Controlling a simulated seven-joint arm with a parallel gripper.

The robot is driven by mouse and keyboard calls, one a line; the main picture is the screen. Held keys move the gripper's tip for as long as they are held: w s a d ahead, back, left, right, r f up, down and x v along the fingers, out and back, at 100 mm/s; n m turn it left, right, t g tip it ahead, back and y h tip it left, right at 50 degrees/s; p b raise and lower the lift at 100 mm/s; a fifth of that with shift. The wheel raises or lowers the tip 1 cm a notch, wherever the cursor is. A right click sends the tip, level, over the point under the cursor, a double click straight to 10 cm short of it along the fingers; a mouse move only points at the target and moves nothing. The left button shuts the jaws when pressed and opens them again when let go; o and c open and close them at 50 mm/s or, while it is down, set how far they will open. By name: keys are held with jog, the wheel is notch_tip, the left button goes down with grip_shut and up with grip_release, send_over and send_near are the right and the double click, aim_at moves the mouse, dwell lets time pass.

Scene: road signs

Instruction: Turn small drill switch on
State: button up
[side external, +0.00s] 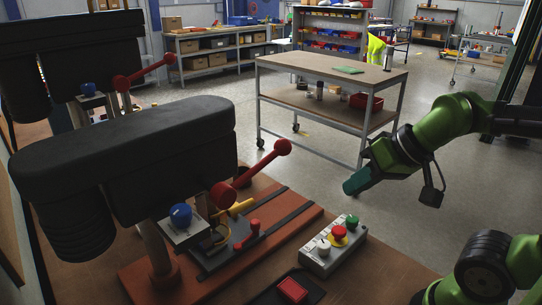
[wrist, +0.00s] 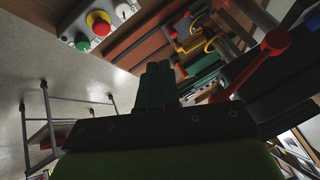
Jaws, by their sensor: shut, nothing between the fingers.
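A grey control box (side external: 318,262) sits on the brown bench beside the drill base. It carries a green button (side external: 352,221), a red button on a yellow ring (side external: 340,232) and a white knob (side external: 323,247). The wrist view also shows the box (wrist: 70,20) at top left. The nearer drill (side external: 125,160) has a black head and a red lever (side external: 262,166). A red push switch (side external: 292,289) on a dark base lies at the front edge. My gripper (side external: 350,187) is shut and empty, in the air beyond and above the box, apart from it.
A grey cart (side external: 330,68) stands on the floor behind. A second drill (side external: 70,55) stands at the back left. The air between my gripper and the box looks clear.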

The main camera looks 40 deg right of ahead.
jog(key=shift+o, duration=1.1)
jog(key=shift+f, duration=0.2)
jog(key=o, duration=0.8)
jog(key=w+d+f+m+g, duration=0.2)
jog(key=w+d+m+g, duration=0.1)
jog(key=w+d, duration=0.2)
jog(key=shift+d+m+g+h, duration=0.3)
jog(key=shift+m+g+h, duration=0.1)
jog(key=m+g+h, duration=0.1)
jog(key=m+g, duration=0.3)
jog(key=m, duration=0.4)
send_over(352, 218)
notch_tip(352, 218, down, 17)
jog(key=shift+r, duration=0.1)
jog(key=shift+c, duration=0.4)
jog(key=c, duration=1)
